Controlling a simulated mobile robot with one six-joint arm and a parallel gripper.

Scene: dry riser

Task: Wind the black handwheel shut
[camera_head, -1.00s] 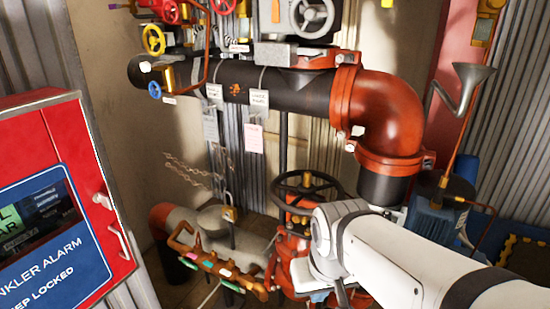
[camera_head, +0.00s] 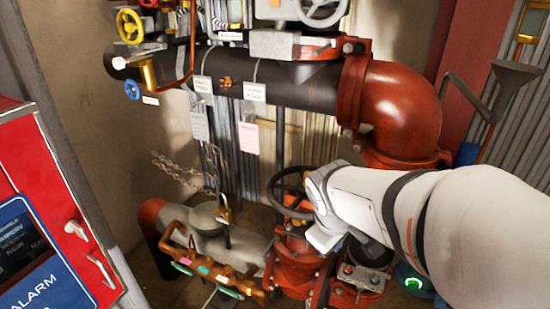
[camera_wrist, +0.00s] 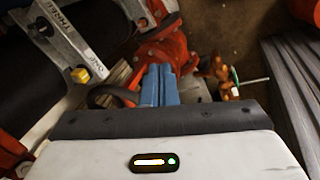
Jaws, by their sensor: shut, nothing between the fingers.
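The black handwheel (camera_head: 272,187) sits on top of a red valve at the lower middle of the head view. My white arm covers its right side. In the wrist view, a dark curved rim (camera_wrist: 103,92), probably the handwheel, shows left of my gripper (camera_wrist: 160,70). The gripper's blue fingers are together with nothing between them. The red valve body (camera_wrist: 168,52) lies beyond the fingertips. In the head view the fingertips are hidden by my arm, close to the wheel. I cannot tell whether they touch it.
A black pipe (camera_head: 300,75) with a red elbow (camera_head: 395,105) runs above the valve. A chain (camera_head: 185,170) and padlock (camera_head: 224,210) hang to the left. A brass-coloured manifold (camera_head: 215,268) is at the lower left. A red alarm cabinet (camera_head: 65,195) stands at far left.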

